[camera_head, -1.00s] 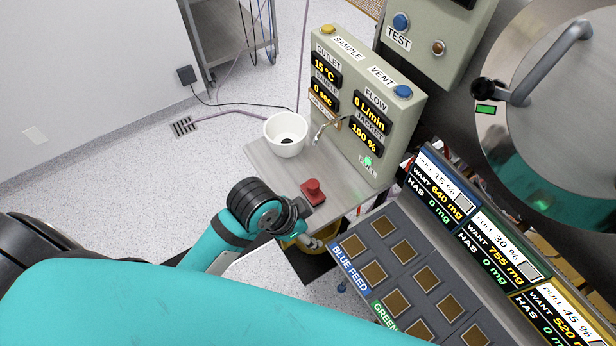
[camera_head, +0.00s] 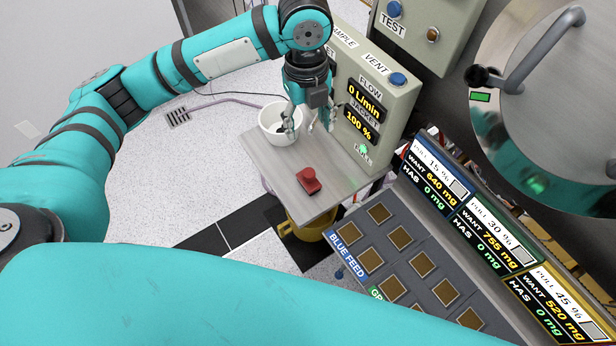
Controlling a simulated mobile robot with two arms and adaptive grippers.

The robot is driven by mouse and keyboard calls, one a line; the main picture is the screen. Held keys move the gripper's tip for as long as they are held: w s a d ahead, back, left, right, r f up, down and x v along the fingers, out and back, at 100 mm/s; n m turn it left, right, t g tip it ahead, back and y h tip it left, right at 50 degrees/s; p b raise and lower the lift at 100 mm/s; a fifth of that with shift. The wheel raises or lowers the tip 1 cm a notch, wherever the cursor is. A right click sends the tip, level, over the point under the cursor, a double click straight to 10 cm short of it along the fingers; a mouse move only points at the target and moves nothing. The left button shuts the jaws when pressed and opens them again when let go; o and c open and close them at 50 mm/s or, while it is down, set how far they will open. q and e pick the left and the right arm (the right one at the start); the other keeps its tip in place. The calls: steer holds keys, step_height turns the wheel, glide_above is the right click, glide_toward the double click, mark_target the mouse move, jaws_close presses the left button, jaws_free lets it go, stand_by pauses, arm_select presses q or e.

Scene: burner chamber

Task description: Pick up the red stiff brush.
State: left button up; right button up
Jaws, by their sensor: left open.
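The red stiff brush (camera_head: 309,180), a small red block with a knob-like grip, lies on the grey metal shelf (camera_head: 270,165) near its front edge. My left gripper (camera_head: 308,127) points down over the back part of the shelf, beyond the brush. Its fingers are apart with nothing between them, and it does not touch the brush. The left fingers partly cover a white bowl (camera_head: 270,120) at the shelf's back left. My right gripper is out of view.
The sample panel (camera_head: 385,85) rises right behind the shelf, close to my left gripper. The feed tray (camera_head: 400,265) with several brown squares and its display boards (camera_head: 480,220) stand to the right. A yellow bucket (camera_head: 308,228) is under the shelf's front corner.

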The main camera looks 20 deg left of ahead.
arm_select(q)
steer(key=p, duration=0.3)
glide_above(308, 173)
steer(key=f, duration=0.7)
steer(key=w+f, duration=0.1)
steer(key=f, duration=0.3)
steer(key=shift+f, duration=0.25)
steer(key=f, duration=0.2)
steer(key=s+f+p, duration=0.1)
steer(key=f, duration=0.1)
steer(key=shift+f+p, duration=0.3)
steer(key=shift+f, duration=0.55)
jaws_close()
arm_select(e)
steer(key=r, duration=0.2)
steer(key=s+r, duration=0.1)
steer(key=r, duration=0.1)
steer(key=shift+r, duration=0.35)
